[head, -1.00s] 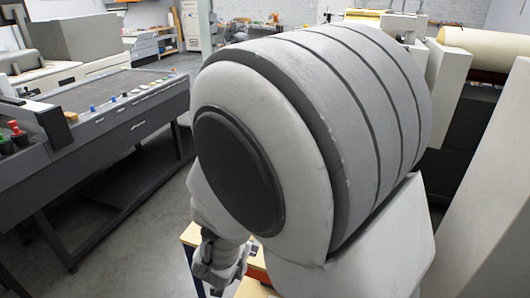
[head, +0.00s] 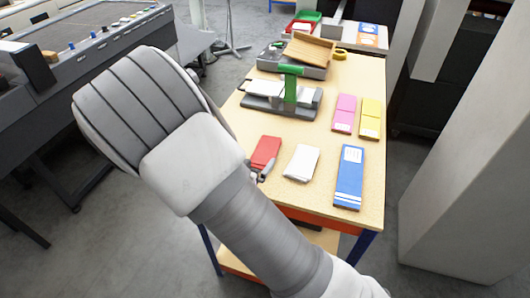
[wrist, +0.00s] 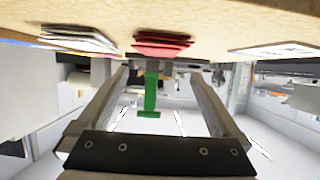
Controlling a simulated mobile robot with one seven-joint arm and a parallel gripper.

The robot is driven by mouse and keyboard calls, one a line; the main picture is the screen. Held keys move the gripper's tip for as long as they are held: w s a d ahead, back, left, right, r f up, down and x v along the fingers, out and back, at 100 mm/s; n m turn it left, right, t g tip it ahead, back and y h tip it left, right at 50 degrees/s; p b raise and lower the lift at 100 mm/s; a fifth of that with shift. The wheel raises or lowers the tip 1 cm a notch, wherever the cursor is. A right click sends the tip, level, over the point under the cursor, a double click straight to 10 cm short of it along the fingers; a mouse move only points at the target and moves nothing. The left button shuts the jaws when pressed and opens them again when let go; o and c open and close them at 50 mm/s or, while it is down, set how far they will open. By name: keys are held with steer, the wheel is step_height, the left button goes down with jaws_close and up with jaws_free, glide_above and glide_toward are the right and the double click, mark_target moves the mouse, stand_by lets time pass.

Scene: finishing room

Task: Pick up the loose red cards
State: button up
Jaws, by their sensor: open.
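The red cards (head: 265,151) lie as a small stack near the left edge of the wooden table (head: 325,219). My arm and gripper cover part of that edge in the head view. In the wrist view the picture is upside down, and the red stack (wrist: 162,43) shows at the top, on the table surface. My gripper (wrist: 158,75) is open and empty, its two fingers apart with the red stack showing beyond them, roughly centred. In the head view only a small part of my gripper (head: 266,173) shows, close beside the red cards.
A white stack (head: 301,162) lies right of the red cards, then a blue pack (head: 349,177). Pink (head: 344,113) and yellow (head: 370,118) packs lie farther back. A green-handled device (head: 290,85) and a wooden tray (head: 309,50) stand behind. A pale pillar (head: 450,190) stands at right.

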mark_target(264, 151)
steer(key=x, duration=0.2)
steer(key=shift+w+d+f, duration=0.1)
steer(key=shift+w+f, duration=0.05)
steer(key=shift+w, duration=0.1)
steer(key=shift+f+x, duration=0.2)
steer(key=shift+x, duration=1.05)
steer(key=shift+f+x, duration=0.2)
steer(key=shift+x, duration=1.1)
steer(key=shift+s, duration=0.15)
steer(key=c, duration=1.3)
